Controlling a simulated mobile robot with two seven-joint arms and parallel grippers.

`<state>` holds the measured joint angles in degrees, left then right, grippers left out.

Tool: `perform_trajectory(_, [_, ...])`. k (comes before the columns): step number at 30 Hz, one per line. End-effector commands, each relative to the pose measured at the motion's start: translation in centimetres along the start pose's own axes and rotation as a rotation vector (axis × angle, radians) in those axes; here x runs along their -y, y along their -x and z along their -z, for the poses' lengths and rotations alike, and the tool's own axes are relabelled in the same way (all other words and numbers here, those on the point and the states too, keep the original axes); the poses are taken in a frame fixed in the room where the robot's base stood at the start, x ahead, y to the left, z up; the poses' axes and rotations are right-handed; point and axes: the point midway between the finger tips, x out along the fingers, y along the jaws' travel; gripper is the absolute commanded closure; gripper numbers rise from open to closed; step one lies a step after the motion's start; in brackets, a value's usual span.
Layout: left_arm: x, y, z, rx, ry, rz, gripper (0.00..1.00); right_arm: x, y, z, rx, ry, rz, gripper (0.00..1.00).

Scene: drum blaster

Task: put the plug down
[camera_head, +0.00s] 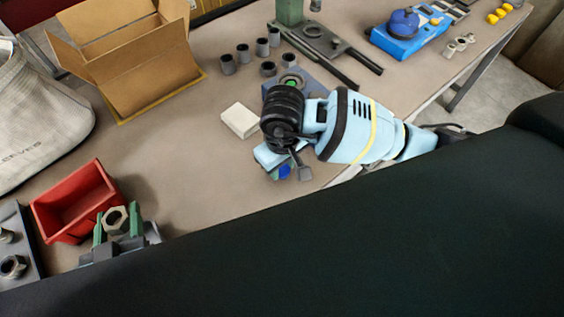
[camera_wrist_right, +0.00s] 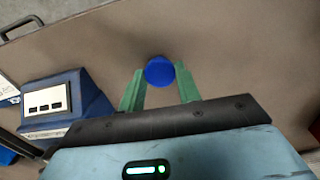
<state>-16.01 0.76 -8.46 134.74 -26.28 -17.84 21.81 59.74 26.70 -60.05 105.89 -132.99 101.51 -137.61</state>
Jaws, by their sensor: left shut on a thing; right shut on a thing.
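The blue round plug (camera_wrist_right: 159,71) sits between the green fingers of my right gripper (camera_wrist_right: 160,84) in the right wrist view. The right gripper is shut on it, above the bench top. In the head view the plug (camera_head: 285,172) shows as a small blue patch below my right wrist, and the arm hides most of the fingers. My left gripper (camera_head: 117,227), at the lower left of the head view, is shut on a grey metal hex nut (camera_head: 115,218). I cannot tell whether the plug touches the bench.
A red bin (camera_head: 73,203) stands beside my left gripper. A white block (camera_head: 239,120) lies left of my right wrist, with several grey cylinders (camera_head: 244,54) behind. An open cardboard box (camera_head: 140,60) is at back left. A blue-grey device (camera_wrist_right: 62,103) stands nearby. The central bench (camera_head: 185,155) is clear.

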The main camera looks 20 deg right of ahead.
Motion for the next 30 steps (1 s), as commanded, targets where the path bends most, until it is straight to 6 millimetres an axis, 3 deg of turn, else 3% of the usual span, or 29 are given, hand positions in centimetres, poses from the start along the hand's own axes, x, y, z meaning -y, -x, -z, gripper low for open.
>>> perform_trajectory(1, [0.0, 0.0, -0.1, 0.001, 0.0, 0.0, 0.95, 0.0, -0.2, -0.1, 0.002, 0.0, 0.0, 0.66])
perform_trajectory(6, [0.0, 0.0, 0.0, 0.0, 0.0, 0.0, 0.95, 0.0, -0.1, 0.0, 0.001, 0.0, 0.0, 0.45])
perform_trajectory(17, [0.0, 0.0, 0.6, -0.009, 0.0, 0.0, 0.95, 0.0, 0.4, 0.0, -0.001, -0.001, 0.001, 0.45])
perform_trajectory(23, [0.0, 0.0, 0.6, -0.009, 0.0, 0.0, 0.95, 0.0, 3.3, 0.1, -0.005, 0.001, 0.0, 0.45])
perform_trajectory(30, [0.0, 0.0, 0.8, -0.012, 0.0, 0.0, 0.95, 0.0, 8.1, 0.1, -0.004, 0.001, 0.001, 0.45])
